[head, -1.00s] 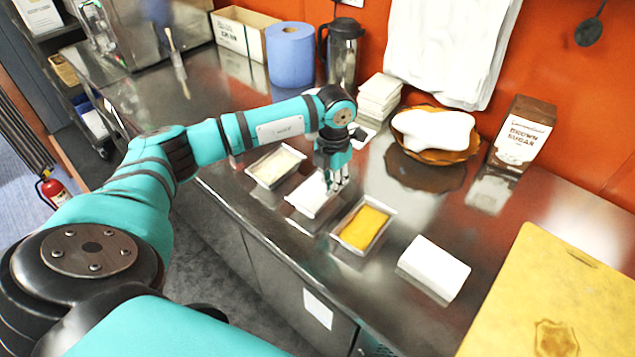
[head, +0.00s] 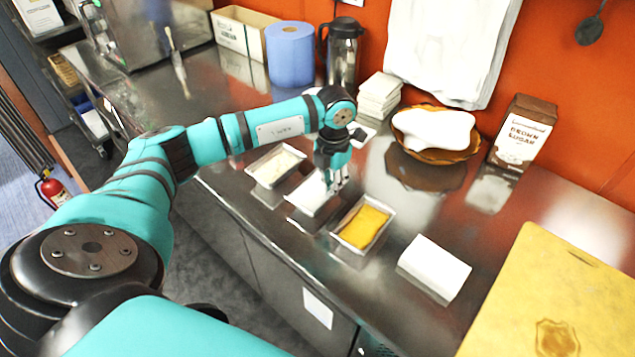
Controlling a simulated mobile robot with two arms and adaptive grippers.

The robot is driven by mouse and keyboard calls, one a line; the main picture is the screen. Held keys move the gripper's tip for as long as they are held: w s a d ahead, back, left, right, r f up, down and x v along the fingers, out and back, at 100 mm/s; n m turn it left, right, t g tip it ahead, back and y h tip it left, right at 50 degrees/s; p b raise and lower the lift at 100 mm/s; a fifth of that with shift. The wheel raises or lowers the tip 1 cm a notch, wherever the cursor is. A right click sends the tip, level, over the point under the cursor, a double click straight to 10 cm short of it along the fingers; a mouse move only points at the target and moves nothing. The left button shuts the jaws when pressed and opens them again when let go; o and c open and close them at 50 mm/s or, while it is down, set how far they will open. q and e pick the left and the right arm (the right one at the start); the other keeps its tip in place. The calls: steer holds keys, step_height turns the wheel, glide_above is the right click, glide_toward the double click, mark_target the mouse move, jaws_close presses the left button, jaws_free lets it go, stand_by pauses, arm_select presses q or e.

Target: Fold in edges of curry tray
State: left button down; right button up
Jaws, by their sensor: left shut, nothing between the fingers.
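A foil tray of yellow-orange curry (head: 364,227) sits open on the steel counter, right of my left gripper; its rim stands up around the food. A second tray (head: 310,194) with a white top lies directly below and beside my left gripper. A third tray (head: 275,166) with pale, rice-like contents lies further left. My left gripper (head: 337,185) points down at the right edge of the white-topped tray, shut and empty; I cannot tell whether it touches the tray. My right gripper is not in view.
A white stack (head: 434,268) stands right of the curry tray, and a yellow cutting board (head: 560,300) lies at the front right. Behind are a flask (head: 341,55), blue paper roll (head: 290,54), white containers (head: 379,95), a wooden bowl (head: 436,155) and a brown sugar carton (head: 523,134).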

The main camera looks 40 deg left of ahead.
arm_select(q)
steer(key=shift+f+b, duration=0.6)
steer(key=shift+f, duration=0.35)
steer(key=shift+r, duration=0.15)
steer(key=shift+r+p, duration=1.65)
steer(key=shift+r, duration=0.8)
